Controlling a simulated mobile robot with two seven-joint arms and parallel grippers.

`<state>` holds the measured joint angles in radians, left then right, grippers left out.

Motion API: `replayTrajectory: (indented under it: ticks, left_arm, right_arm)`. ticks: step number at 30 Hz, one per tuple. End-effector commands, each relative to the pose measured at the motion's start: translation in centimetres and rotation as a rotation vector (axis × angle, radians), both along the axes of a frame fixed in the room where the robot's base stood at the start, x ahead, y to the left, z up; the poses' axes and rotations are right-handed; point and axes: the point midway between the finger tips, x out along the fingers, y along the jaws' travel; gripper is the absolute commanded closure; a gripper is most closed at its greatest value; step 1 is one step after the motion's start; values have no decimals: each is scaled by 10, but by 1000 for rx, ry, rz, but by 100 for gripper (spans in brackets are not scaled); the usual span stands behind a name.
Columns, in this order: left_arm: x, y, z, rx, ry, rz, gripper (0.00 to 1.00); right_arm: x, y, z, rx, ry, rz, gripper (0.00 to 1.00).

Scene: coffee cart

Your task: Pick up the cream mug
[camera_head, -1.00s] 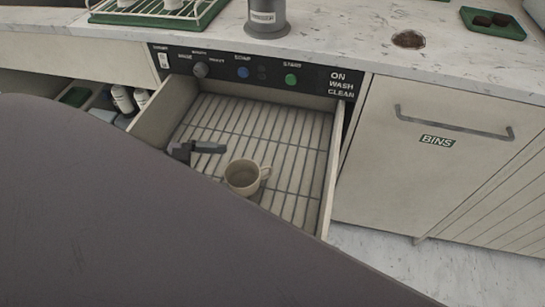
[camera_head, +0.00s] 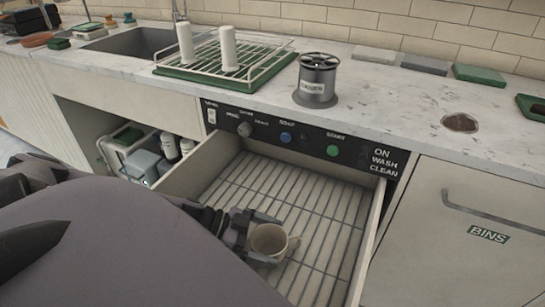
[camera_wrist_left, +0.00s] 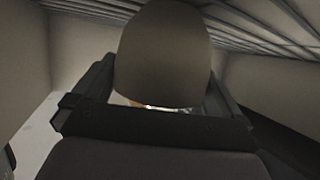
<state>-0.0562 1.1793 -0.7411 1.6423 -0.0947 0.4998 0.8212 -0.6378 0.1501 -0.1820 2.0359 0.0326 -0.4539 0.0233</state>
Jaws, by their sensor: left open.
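The cream mug (camera_head: 268,241) stands in the open dishwasher drawer, on the wire rack (camera_head: 310,205), with its handle to the right. My left gripper (camera_head: 258,236) is at the mug, with its fingers open on either side of it. In the left wrist view the mug (camera_wrist_left: 163,55) fills the upper middle, between the two open fingers (camera_wrist_left: 160,95). I cannot tell whether either finger touches it. My dark arm hides the front left part of the drawer. My right gripper is not clearly in view.
The drawer walls (camera_head: 367,245) stand close around the rack. The control panel (camera_head: 300,140) is behind it. On the counter are a green dish rack (camera_head: 215,75) and a metal canister (camera_head: 316,82). The bins door (camera_head: 470,215) is to the right.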

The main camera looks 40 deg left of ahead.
Motion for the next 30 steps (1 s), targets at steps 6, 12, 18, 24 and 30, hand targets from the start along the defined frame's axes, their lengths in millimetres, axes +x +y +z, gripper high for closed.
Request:
replayTrajectory:
  ticks: [6, 12, 18, 24, 30]
  left_arm:
    - [3, -4, -2, 0, 0, 0, 0]
    - [3, -3, -2, 0, 0, 0, 26]
    - [3, -4, -1, -1, -2, 0, 47]
    - [3, -4, 3, -1, -2, 0, 47]
    - [3, -3, 26, 0, -4, -2, 47]
  right_arm:
    - [0, 0, 0, 1, 0, 0, 100]
    - [0, 0, 0, 2, 0, 1, 100]
    - [0, 1, 0, 2, 0, 1, 100]
    - [0, 1, 1, 2, 0, 1, 100]
    - [0, 0, 9, -2, -4, 2, 100]
